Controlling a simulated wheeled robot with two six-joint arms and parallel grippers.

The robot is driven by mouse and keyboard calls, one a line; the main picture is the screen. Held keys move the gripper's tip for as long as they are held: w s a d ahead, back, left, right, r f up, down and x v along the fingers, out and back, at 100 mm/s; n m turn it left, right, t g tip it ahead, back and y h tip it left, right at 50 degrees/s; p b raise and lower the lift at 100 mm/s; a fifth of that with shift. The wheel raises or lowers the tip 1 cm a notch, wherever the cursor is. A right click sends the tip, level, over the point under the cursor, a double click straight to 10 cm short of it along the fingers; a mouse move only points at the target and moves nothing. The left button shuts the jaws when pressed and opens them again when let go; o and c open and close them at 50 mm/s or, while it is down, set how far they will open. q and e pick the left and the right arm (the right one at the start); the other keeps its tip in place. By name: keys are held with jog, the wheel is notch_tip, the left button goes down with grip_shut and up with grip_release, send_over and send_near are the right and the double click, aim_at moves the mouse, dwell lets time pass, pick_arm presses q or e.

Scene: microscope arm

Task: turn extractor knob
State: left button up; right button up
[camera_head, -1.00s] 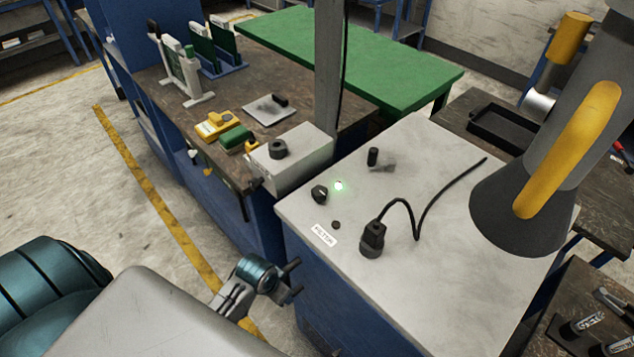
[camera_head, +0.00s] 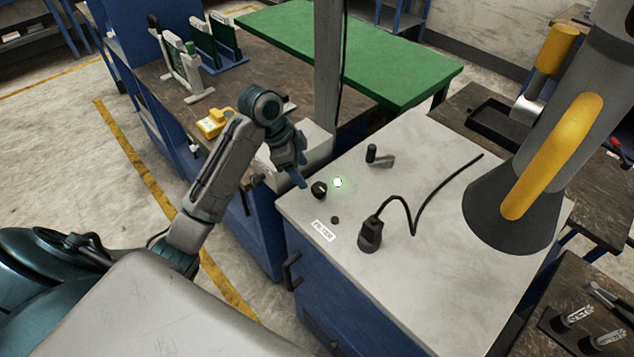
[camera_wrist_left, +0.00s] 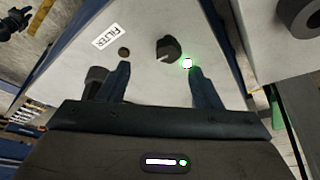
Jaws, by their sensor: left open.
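A small black round knob (camera_head: 319,189) with a pale pointer mark stands on the light grey top of the extractor cabinet (camera_head: 440,255), close to its left edge. My left gripper (camera_head: 302,172) hangs just above and behind it in the head view. In the left wrist view the open fingers (camera_wrist_left: 160,76) spread to either side below the knob (camera_wrist_left: 168,48). Nothing is between the fingers, and they appear apart from the knob. A lit green lamp (camera_head: 338,183) is beside the knob and near one fingertip in the wrist view. My right gripper is out of view.
A FILTER label (camera_head: 322,231) and a small black button (camera_head: 335,220) are near the knob. A black plug with cable (camera_head: 370,236) stands to the right. The extractor hood (camera_head: 505,215) hangs over the cabinet's right side. A grey box (camera_head: 318,140) adjoins behind my gripper.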

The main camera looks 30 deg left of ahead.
aim_at(319, 186)
pick_arm(q)
jog(key=shift+m+h, duration=0.3)
jog(key=shift+m, duration=0.1)
jog(key=w+d+f+p, duration=0.1)
jog(key=f, duration=0.1)
jog(key=w+f+p, duration=0.1)
jog(key=f, duration=0.1)
jog(key=w+d+f+p, duration=0.1)
jog(key=f, duration=0.1)
jog(key=shift+w+d+f+p, duration=0.1)
jog(key=shift+d+f+p, duration=0.2)
jog(key=shift+p, duration=0.1)
jog(key=shift+d+f, duration=0.15)
jog(key=shift+f, duration=0.25)
jog(key=shift+c, duration=0.5)
jog(key=c, duration=0.9)
